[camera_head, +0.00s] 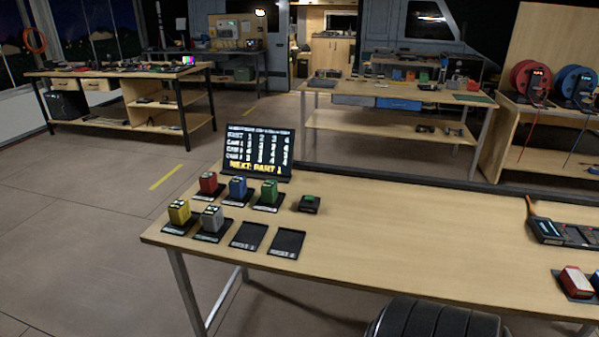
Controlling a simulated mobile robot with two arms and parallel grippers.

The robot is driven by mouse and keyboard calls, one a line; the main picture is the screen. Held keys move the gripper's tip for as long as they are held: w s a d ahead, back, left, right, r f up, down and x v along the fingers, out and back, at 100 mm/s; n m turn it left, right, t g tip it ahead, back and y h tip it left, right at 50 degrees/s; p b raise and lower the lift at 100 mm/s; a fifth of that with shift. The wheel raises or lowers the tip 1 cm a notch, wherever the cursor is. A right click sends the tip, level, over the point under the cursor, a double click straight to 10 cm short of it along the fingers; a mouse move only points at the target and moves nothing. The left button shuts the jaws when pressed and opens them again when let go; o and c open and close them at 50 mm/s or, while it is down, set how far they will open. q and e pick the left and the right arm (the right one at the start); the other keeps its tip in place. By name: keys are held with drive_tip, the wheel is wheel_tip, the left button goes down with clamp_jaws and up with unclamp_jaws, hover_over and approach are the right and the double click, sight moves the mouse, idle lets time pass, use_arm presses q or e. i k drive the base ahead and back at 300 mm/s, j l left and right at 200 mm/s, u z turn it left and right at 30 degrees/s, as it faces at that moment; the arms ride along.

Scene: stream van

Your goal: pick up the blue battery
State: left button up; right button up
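The blue battery (238,188) stands upright on a small black labelled pad in the back row on the wooden table. A red battery (208,183) stands to its left and a green battery (269,192) to its right, each on its own pad. In the front row are a yellow battery (179,211) and a grey battery (212,218). Neither of my grippers is in view, and nothing touches the blue battery.
A display screen (257,151) stands behind the batteries. Two empty black pads, one at left (249,236) and one at right (287,242), lie in front. A small black device with a green top (309,203) sits right of the green battery. The table's middle (400,225) is clear.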

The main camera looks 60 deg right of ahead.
sight(238, 186)
drive_tip(key=z, duration=1.4)
drive_tip(key=i+j+z, duration=0.2)
drive_tip(key=j, duration=0.3)
